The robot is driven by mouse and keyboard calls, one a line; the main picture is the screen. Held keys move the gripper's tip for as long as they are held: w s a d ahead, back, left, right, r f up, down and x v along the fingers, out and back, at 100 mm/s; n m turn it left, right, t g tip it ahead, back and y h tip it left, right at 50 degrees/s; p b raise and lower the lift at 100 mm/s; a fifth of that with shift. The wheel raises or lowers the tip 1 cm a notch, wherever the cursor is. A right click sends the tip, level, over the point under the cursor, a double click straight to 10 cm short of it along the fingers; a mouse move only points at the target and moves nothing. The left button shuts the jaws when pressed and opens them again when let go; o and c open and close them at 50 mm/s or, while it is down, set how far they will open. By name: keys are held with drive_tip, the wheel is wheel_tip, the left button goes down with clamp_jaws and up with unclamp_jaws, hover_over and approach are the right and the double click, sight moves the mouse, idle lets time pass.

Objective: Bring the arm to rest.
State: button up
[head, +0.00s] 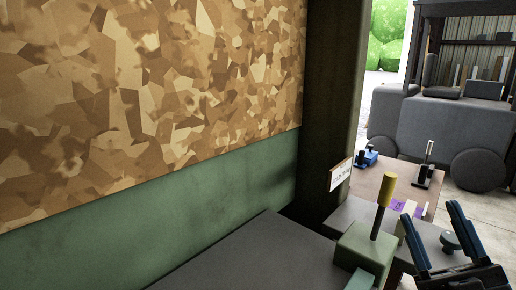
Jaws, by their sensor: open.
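My gripper (432,212) shows at the lower right of the head view. Its two dark fingers with blue edges stand apart, pointing up, with nothing between them. My arm's other links cannot be clearly made out. The gripper appears just right of a yellow-topped lever (387,189) on a green box (362,247). I cannot tell how far apart they are in depth.
A grey rounded knob (450,241) shows behind the fingers. A brown table (372,187) beyond holds a blue item (367,157), a dark upright item (427,174) and a purple item (406,208). A grey vehicle (425,118) stands behind. A patterned wall (150,100) fills the left.

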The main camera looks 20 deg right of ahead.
drive_tip(key=s+a+f+m+g+y, duration=0.2)
drive_tip(key=s+a+f+m+g, duration=0.1)
drive_tip(key=s+a+f+g, duration=0.5)
drive_tip(key=s+a+f+m+g+y, duration=0.25)
drive_tip(key=s+a+f, duration=0.35)
drive_tip(key=s+f, duration=0.5)
wheel_tip(320, 180, down, 9)
drive_tip(key=g+b, duration=0.1)
drive_tip(key=b, duration=0.9)
drive_tip(key=shift+s+a, duration=0.15)
drive_tip(key=shift+s, duration=0.3)
